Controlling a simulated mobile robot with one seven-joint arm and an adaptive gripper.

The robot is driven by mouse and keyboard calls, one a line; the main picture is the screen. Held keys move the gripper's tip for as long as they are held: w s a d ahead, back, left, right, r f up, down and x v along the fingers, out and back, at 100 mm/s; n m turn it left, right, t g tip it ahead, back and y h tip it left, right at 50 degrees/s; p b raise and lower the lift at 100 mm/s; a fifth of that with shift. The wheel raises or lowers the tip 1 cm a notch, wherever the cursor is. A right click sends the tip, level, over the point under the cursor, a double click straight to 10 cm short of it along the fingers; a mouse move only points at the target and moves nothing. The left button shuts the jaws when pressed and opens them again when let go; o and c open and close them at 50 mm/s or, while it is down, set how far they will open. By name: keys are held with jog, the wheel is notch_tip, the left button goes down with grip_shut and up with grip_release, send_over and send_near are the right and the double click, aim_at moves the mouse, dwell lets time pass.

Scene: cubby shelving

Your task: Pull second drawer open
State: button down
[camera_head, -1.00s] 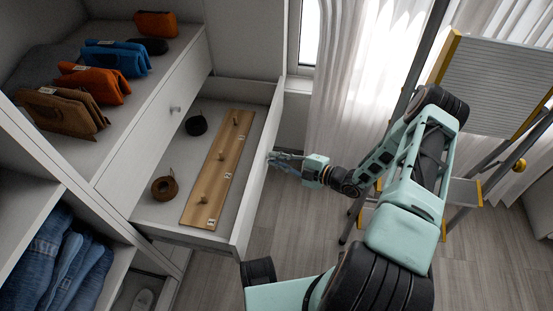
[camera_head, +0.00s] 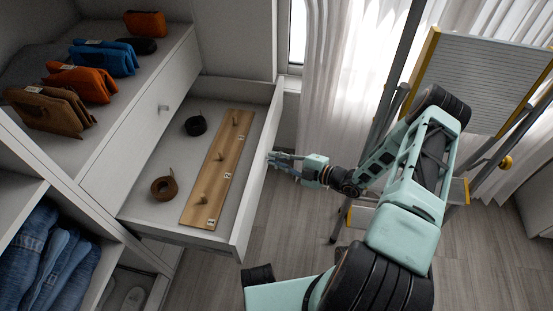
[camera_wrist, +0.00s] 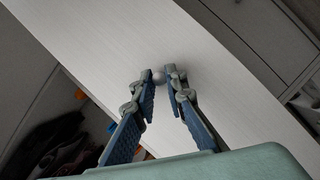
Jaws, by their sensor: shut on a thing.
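The white lower drawer (camera_head: 252,208) stands pulled out below a shut upper drawer (camera_head: 133,138). Inside it lie a wooden board (camera_head: 217,174) with several pegs, a brown coiled belt (camera_head: 164,189) and a black coiled one (camera_head: 195,125). My gripper (camera_head: 272,158) is at the outer face of the drawer front. In the wrist view, its blue-padded fingers (camera_wrist: 160,82) are shut on a small round grey knob (camera_wrist: 159,77) on the white front. The knob is hidden in the head view.
Folded bags, including a blue one (camera_head: 104,58), lie on the shelf above. Jeans (camera_head: 45,262) fill a cubby at lower left. A stepladder (camera_head: 470,80) stands at right, close to my arm. Grey floor (camera_head: 285,235) is clear before the drawer.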

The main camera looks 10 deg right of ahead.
jog(key=c, duration=1.9)
grip_release()
jog(key=shift+c, duration=0.2)
jog(key=shift+d, duration=0.1)
jog(key=v, duration=0.7)
jog(key=shift+s, duration=0.15)
jog(key=shift+d+r, duration=0.1)
jog(key=shift+d, duration=0.05)
